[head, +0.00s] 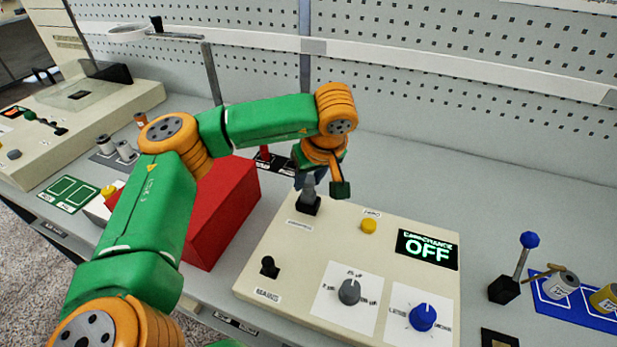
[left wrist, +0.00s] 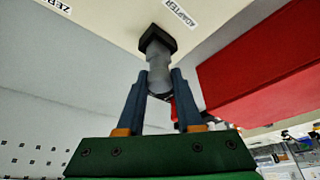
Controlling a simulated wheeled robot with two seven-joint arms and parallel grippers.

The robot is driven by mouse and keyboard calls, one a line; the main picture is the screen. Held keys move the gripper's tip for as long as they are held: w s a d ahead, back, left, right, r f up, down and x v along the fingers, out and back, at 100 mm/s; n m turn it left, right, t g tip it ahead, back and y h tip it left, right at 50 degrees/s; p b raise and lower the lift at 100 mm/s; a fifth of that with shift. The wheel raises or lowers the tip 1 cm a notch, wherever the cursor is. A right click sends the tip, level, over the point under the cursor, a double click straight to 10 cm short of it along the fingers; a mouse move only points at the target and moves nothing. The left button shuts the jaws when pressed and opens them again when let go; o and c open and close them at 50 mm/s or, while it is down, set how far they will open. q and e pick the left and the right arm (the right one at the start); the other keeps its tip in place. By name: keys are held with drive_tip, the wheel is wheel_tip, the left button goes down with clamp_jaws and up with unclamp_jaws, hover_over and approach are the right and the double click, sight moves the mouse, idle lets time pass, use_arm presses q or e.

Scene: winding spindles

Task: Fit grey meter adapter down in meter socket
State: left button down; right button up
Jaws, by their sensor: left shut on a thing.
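The meter is a cream box (head: 290,245) on the bench with a lit display (head: 427,249) reading OFF. Its black square socket (head: 308,206) sits near the back left corner, and the socket also shows in the left wrist view (left wrist: 157,40). The grey meter adapter (head: 308,190) stands over the socket, its lower end at the socket's opening. It also shows in the left wrist view (left wrist: 159,68). How deep it sits I cannot tell. My left gripper (head: 310,180) is shut on the adapter's upper part, its blue fingers on both sides. My right gripper is not in view.
A red box (head: 222,215) stands close left of the meter. The meter top carries a yellow button (head: 369,226), a black switch (head: 269,267), a grey knob (head: 349,291) and a blue knob (head: 423,317). A blue-balled lever (head: 529,240) stands at right. A pegboard rises behind.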

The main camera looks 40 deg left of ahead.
sight(310, 181)
use_arm(q)
drive_tip(key=shift+f+b, duration=0.6)
drive_tip(key=shift+f, duration=0.3)
drive_tip(key=shift+c, duration=2.4)
unclamp_jaws()
drive_tip(key=shift+r, duration=0.1)
drive_tip(key=v, duration=0.7)
drive_tip(key=shift+d+b, duration=0.1)
drive_tip(key=shift+b, duration=0.2)
